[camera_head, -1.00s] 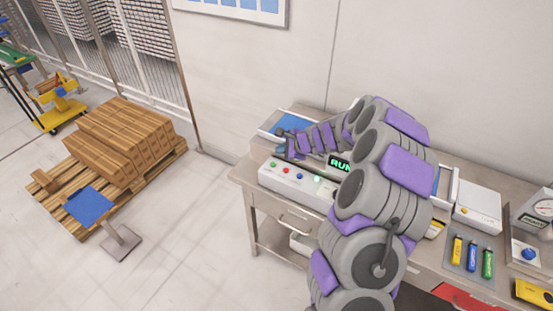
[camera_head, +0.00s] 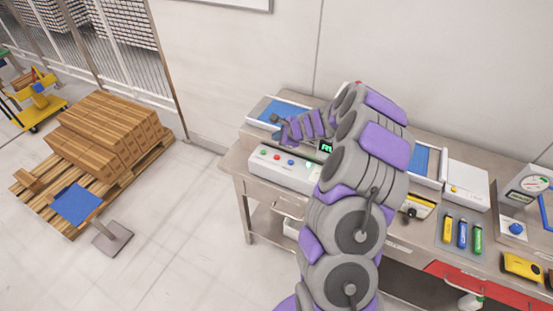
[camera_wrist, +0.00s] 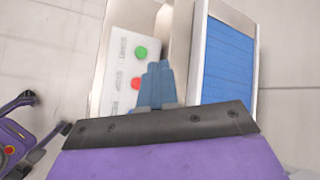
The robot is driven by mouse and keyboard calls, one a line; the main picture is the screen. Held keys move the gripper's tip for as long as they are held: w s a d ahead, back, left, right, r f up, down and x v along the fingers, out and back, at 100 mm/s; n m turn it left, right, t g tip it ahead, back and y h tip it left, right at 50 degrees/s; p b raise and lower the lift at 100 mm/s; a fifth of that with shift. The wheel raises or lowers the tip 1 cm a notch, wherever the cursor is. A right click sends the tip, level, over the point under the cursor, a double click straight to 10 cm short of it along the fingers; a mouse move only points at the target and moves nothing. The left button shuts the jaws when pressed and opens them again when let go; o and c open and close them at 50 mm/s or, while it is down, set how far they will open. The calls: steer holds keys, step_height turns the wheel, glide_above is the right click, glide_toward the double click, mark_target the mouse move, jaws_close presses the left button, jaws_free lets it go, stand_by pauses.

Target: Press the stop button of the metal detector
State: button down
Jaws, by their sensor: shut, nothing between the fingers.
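The metal detector has a white control panel (camera_head: 254,162) along its front, with a green button (camera_head: 264,153), a red button (camera_head: 277,157) and further controls to the right. Its display (camera_head: 325,147) shows lit green letters, partly hidden by my arm. My gripper (camera_head: 277,132) is shut and empty, above the detector behind the panel. In the wrist view its blue fingertips (camera_wrist: 158,63) appear just right of the red button, with no clear contact.
The detector's blue conveyor belt (camera_wrist: 228,60) lies right of the fingers in the wrist view.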

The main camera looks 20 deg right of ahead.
mark_target(278, 158)
steer(key=f+b, duration=0.2)
steer(key=f, duration=0.1)
steer(key=f+b, duration=0.3)
steer(key=shift+d+f, duration=0.2)
steer(key=shift+f, duration=0.45)
steer(key=shift+a, duration=0.1)
stand_by(1.3)
steer(key=shift+f+b, duration=0.35)
steer(key=shift+f, duration=0.35)
stand_by(0.8)
steer(key=shift+r, duration=0.15)
steer(key=shift+r+p, duration=0.55)
steer(key=shift+r, duration=0.1)
